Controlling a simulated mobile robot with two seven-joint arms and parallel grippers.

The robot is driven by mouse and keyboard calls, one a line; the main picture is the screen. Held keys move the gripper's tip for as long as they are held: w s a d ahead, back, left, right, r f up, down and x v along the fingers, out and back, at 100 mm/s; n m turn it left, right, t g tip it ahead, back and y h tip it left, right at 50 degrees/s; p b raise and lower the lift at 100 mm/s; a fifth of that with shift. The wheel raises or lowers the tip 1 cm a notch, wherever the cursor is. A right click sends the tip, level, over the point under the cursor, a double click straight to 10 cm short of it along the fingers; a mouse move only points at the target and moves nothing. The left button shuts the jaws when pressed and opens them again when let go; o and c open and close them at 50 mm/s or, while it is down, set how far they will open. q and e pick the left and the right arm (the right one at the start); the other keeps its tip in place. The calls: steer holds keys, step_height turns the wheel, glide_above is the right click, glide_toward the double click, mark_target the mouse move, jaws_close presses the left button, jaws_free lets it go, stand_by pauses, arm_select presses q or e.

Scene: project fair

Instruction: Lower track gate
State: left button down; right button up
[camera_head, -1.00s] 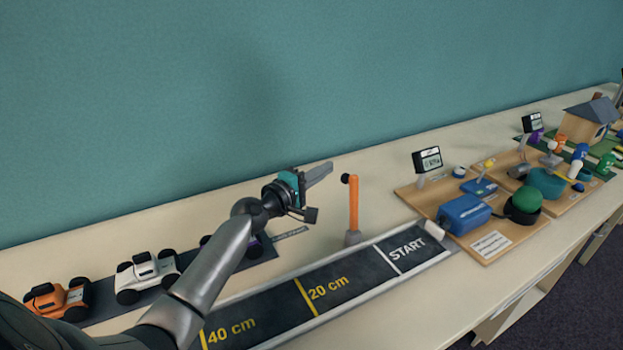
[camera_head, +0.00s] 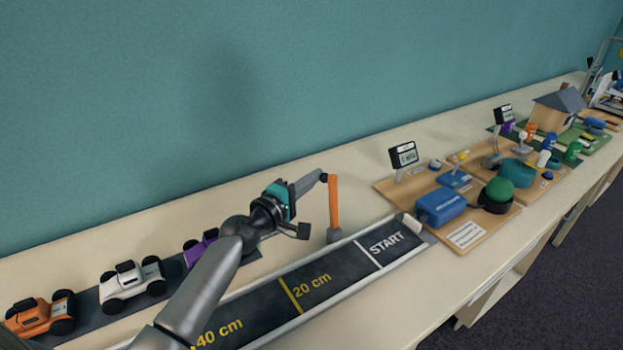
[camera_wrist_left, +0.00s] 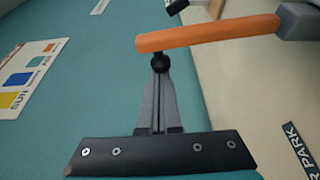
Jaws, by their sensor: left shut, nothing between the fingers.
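The track gate is an orange bar (camera_head: 333,201) standing upright on a grey base (camera_head: 334,235) beside the dark track (camera_head: 318,283), near its START end. A black knob (camera_head: 323,178) sits at the bar's top. My left gripper (camera_head: 321,173) is shut and empty, its fingertips at the knob. In the left wrist view the fingertips (camera_wrist_left: 158,75) meet the black knob (camera_wrist_left: 158,62) at the end of the orange bar (camera_wrist_left: 207,33); whether they press on it I cannot tell. My right gripper is in neither view.
Orange, white and purple toy cars (camera_head: 133,286) stand on a dark strip at the left, partly behind my left arm. A wooden board (camera_head: 474,236) with a blue box and green dome stands to the right of the track. The teal wall (camera_head: 200,90) rises behind.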

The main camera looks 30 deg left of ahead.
arm_select(q)
steer(key=shift+s+d, duration=0.15)
steer(key=shift+d, duration=0.15)
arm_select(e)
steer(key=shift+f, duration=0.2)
arm_select(q)
steer(key=s+d+f+m+t+h+b, duration=0.2)
steer(key=s+d+m+b, duration=0.4)
steer(key=d+m, duration=0.5)
steer(key=shift+s+d+f+t+h, duration=0.4)
steer(key=shift+s+d+f+h, duration=0.1)
steer(key=shift+s+d+f, duration=0.75)
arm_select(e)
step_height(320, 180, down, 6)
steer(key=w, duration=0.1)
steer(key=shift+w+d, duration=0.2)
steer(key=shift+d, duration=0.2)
arm_select(q)
steer(key=shift+w+d+r, duration=0.1)
steer(key=shift+w+r, duration=0.05)
steer(key=shift+w, duration=0.05)
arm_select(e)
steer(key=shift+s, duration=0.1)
